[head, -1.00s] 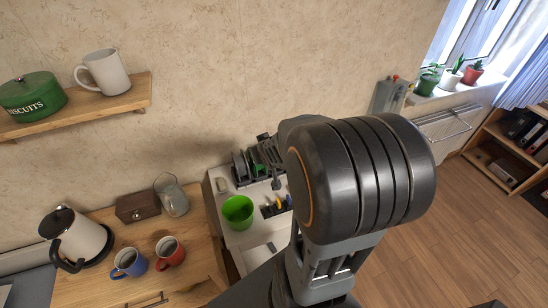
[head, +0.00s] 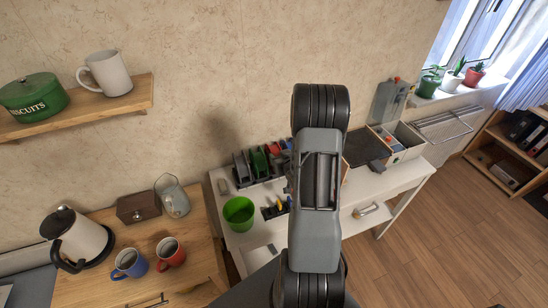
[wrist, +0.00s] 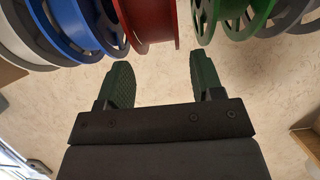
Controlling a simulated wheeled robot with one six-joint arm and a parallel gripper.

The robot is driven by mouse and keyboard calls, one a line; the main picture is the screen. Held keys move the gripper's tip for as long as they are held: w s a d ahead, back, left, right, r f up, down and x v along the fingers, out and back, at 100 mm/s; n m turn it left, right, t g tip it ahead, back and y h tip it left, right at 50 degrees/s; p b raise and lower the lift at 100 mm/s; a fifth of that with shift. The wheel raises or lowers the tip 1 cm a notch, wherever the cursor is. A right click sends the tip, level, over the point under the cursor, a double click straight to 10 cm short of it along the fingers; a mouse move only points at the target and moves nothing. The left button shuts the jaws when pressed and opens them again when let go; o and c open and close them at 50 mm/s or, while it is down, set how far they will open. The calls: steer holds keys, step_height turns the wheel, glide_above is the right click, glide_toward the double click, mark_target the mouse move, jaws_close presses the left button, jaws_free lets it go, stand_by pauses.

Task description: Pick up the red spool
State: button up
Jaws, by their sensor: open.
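The red spool (wrist: 150,18) stands at the top middle of the wrist view, with a blue spool (wrist: 80,22) to its left and a green spool (wrist: 238,16) to its right. In the head view the red spool (head: 273,149) shows small in the row on the white table, partly covered by my arm. My gripper (wrist: 160,62) is open and empty. Its two green-padded fingers point toward the row, with the red spool ahead of the gap and apart from them. My gripper is hidden behind my arm in the head view.
The white table (head: 388,186) also holds a bright green cup (head: 238,212), a dark mat (head: 366,147) and an open box (head: 407,147). A wooden counter (head: 95,280) with mugs and a kettle (head: 78,240) is at left. The wall stands behind the table.

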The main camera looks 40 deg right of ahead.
mark_target(275, 153)
steer(key=shift+p+x, duration=1.15)
steer(key=shift+x, duration=2.25)
steer(key=shift+s, duration=0.1)
steer(key=c, duration=0.9)
steer(key=shift+o, duration=0.2)
steer(key=shift+r, duration=0.1)
